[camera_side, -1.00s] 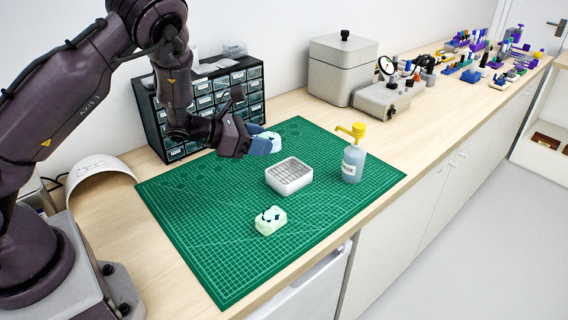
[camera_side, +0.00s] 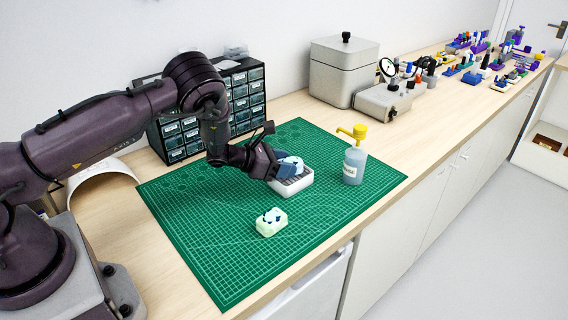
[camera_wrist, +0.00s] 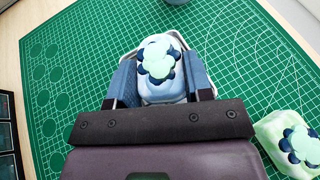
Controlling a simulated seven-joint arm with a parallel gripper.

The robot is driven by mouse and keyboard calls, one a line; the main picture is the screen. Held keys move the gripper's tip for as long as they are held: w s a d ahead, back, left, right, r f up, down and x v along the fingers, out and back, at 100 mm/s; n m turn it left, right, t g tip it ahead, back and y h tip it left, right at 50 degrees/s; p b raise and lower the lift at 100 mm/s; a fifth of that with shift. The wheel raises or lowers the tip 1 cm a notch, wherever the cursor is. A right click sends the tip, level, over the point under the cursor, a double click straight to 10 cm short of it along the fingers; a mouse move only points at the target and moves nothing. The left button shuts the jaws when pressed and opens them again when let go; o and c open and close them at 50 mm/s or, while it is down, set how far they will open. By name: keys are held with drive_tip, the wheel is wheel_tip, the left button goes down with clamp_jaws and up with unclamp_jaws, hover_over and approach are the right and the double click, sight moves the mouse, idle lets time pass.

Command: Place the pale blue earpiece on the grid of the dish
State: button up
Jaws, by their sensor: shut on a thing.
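My gripper (camera_side: 285,168) is shut on the pale blue earpiece (camera_wrist: 160,88), its blue fingers on either side of it. In the wrist view, the earpiece has dark blue and mint flower-like shapes on top. The dish rim also shows behind the earpiece in the wrist view (camera_wrist: 121,59). I cannot tell whether the earpiece touches the grid.
A pale green piece (camera_side: 270,222) with similar shapes lies on the green mat (camera_side: 215,255) in front of the dish. A bottle with a yellow pump (camera_side: 353,165) stands right of the dish. A drawer cabinet (camera_side: 243,100) stands behind. The mat's front left is clear.

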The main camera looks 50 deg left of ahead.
drive_tip(key=shift+f, duration=0.1)
drive_tip(key=o, duration=0.9)
drive_tip(key=shift+o, duration=0.2)
